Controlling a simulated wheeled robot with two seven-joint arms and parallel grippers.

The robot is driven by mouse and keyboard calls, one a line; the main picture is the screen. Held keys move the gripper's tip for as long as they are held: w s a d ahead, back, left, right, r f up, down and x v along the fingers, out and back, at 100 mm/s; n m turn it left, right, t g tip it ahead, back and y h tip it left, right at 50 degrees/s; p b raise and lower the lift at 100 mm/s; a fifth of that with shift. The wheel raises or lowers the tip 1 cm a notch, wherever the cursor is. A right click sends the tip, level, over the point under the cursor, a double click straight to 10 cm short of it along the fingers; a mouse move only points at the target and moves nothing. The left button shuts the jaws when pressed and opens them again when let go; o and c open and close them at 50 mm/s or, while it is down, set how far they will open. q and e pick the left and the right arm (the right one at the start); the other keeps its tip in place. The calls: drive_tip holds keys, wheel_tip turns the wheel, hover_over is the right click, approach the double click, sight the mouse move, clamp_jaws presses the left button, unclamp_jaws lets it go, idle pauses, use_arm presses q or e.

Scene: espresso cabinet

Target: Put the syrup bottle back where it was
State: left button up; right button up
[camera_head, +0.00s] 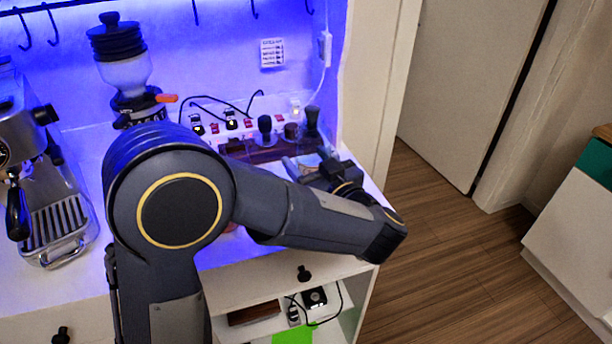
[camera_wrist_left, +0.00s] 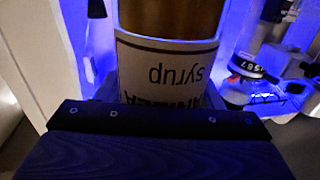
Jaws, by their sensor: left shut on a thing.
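The syrup bottle (camera_wrist_left: 172,70) fills the middle of the left wrist view. It has an amber body and a white label whose word "syrup" reads upside down. My left gripper (camera_head: 305,165) is shut on it at the right end of the white counter. In the head view I cannot make out the bottle clearly, as the wrist and forearm cover that area. Whether its base touches the counter is hidden. My right gripper is not in view.
An espresso machine (camera_head: 45,170) and a grinder (camera_head: 125,75) stand at the left. A tamper (camera_head: 312,122), another black-handled tool (camera_head: 265,128) and a power strip (camera_head: 230,122) sit along the back. The cabinet side wall (camera_head: 375,90) bounds the right. My arm crosses the counter.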

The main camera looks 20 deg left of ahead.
use_arm(q)
drive_tip(key=shift+w+a+f, duration=0.25)
drive_tip(key=shift+w+f, duration=0.15)
drive_tip(key=shift+f, duration=0.15)
drive_tip(key=f, duration=0.3)
drive_tip(key=shift+w+a+f, duration=0.1)
drive_tip(key=shift+w+a, duration=0.1)
drive_tip(key=shift+w, duration=0.15)
drive_tip(key=shift+f, duration=0.3)
drive_tip(key=shift+f, duration=0.1)
drive_tip(key=shift+s+f+b, duration=0.1)
drive_tip(key=shift+f+b, duration=0.05)
drive_tip(key=shift+b, duration=0.2)
drive_tip(key=o, duration=1.2)
drive_tip(key=shift+c, duration=0.2)
